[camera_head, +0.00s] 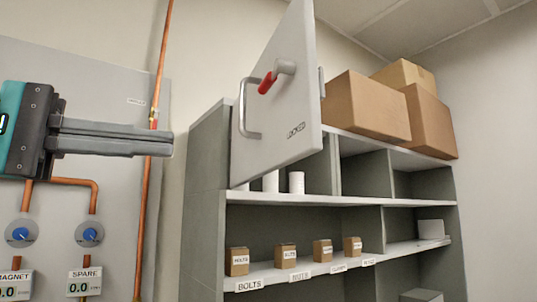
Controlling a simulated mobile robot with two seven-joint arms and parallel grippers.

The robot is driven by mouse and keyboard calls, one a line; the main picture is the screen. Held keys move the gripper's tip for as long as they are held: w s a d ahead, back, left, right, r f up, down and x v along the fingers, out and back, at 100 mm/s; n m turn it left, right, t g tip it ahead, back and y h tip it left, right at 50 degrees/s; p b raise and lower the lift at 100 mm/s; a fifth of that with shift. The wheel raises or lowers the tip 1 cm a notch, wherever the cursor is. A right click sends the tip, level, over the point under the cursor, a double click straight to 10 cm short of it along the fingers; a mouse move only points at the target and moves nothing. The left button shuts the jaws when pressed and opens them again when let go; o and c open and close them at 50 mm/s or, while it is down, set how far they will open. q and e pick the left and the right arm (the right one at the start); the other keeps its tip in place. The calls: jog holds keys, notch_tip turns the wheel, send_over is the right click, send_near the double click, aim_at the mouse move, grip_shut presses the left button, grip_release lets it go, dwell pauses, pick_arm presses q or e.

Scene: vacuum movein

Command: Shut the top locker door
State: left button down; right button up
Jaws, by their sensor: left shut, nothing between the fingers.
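My right gripper is not in view.
Cardboard boxes (366,104) sit on top of the unit. White cylinders (297,182) stand behind the door's lower edge, and small brown boxes (237,261) stand on a labelled shelf. Copper pipes (141,226) and a gauge panel (60,202) are at the left.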

pick_arm(q)
jog(key=p, duration=0.2)
send_near(294, 156)
jog(key=x, duration=0.5)
jog(key=shift+d, duration=0.25)
jog(key=shift+w+d, duration=0.35)
jog(key=shift+d, duration=0.3)
